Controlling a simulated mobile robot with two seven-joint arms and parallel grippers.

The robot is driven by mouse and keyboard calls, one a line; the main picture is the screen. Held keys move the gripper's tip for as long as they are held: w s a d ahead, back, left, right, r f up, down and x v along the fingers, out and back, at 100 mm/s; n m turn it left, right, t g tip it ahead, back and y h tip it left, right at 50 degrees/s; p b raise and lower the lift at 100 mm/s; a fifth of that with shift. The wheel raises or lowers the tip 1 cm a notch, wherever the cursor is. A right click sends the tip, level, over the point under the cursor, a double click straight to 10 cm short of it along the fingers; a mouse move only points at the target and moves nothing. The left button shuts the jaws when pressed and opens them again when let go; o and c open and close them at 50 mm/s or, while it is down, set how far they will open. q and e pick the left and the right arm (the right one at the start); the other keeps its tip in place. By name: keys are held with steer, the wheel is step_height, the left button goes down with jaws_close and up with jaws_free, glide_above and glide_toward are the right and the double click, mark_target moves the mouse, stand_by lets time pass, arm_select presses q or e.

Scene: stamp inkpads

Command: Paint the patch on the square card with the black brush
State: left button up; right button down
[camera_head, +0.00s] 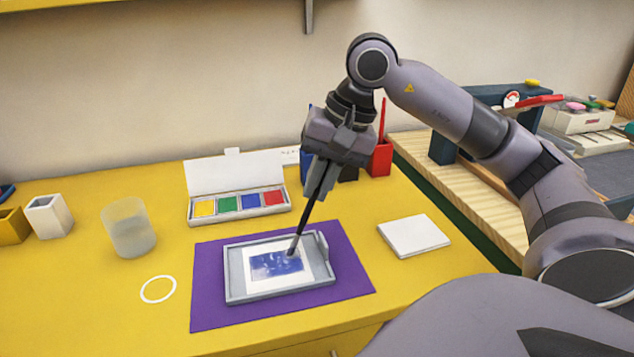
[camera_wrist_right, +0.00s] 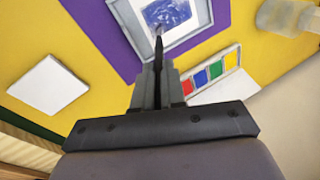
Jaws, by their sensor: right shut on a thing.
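My right gripper (camera_head: 320,178) is shut on the black brush (camera_head: 307,218) and holds it tilted, bristles down. The brush tip is at the upper right part of the blue patch (camera_head: 272,265); whether it touches cannot be told. The patch is mottled blue with paler streaks. It lies on a white card (camera_head: 254,286) in a grey tray (camera_head: 235,284). The right wrist view shows the gripper (camera_wrist_right: 157,82), the brush tip (camera_wrist_right: 158,36) and the patch (camera_wrist_right: 168,13), cut by the top edge. My left gripper is not in view.
The tray sits on a purple mat (camera_head: 208,312). Behind it is an open paint box (camera_head: 240,206) with yellow, green, blue and red pads. A cloudy cup (camera_head: 128,228) and white ring (camera_head: 158,290) are left, a white square block (camera_head: 414,236) right. A red holder (camera_head: 381,158) stands behind the gripper.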

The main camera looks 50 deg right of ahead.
steer(key=shift+d+f, duration=0.2)
steer(key=shift+d, duration=0.05)
steer(key=shift+w+a+p, duration=0.25)
steer(key=shift+a+p, duration=0.1)
steer(key=shift+a, duration=0.15)
steer(key=shift+w+a+p, duration=0.2)
steer(key=shift+a+p, duration=0.15)
steer(key=shift+a, duration=0.1)
steer(key=shift+w+r+p, duration=0.15)
steer(key=shift+r+p, duration=0.15)
steer(key=shift+p, duration=0.1)
step_height(320, 180, up, 7)
steer(key=p, duration=0.5)
steer(key=shift+f+p, duration=0.2)
steer(key=shift+p, duration=0.15)
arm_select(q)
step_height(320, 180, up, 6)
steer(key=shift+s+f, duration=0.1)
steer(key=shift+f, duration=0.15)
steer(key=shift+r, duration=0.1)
